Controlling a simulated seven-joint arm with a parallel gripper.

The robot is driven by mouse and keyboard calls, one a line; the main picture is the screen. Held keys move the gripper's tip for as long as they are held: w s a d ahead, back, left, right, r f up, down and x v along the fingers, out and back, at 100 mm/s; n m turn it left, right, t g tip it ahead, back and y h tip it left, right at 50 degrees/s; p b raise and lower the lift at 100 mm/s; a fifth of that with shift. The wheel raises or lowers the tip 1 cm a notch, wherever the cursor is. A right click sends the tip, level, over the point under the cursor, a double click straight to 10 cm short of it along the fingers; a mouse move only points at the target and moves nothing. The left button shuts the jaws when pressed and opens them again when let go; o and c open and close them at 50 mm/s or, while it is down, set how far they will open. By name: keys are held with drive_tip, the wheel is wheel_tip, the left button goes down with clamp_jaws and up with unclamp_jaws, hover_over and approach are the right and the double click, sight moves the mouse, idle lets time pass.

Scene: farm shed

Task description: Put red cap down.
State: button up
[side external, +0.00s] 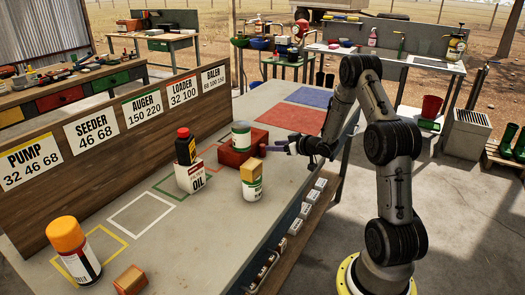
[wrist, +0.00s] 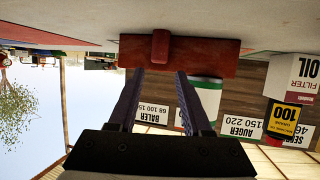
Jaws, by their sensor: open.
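A small red cylinder-like piece (wrist: 160,46), which could be the red cap, shows against the near face of a red block (wrist: 215,58); I cannot tell whether the two are joined. The red block is also in the side external view (side external: 236,160), with a white-green can (side external: 241,135) on or behind it. My gripper (side external: 270,148) is just right of the block. In the wrist view my gripper (wrist: 158,74) has its fingers apart, with the red piece beyond and between the tips and nothing held. A black bottle (side external: 185,148) with a red top stands by the white oil box (side external: 191,178).
A wooden sign board (side external: 130,140) runs along the back of the bench. A yellow-white can (side external: 251,190) stands in front of the red block. An orange-capped bottle (side external: 75,255) and an orange block (side external: 130,280) are at front left. Red and blue mats (side external: 310,97) at the far end are clear.

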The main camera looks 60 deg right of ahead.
sight(264, 146)
drive_tip(key=shift+x, duration=2.7)
drive_tip(key=shift+s+f, duration=0.1)
drive_tip(key=shift+c, duration=0.2)
clamp_jaws()
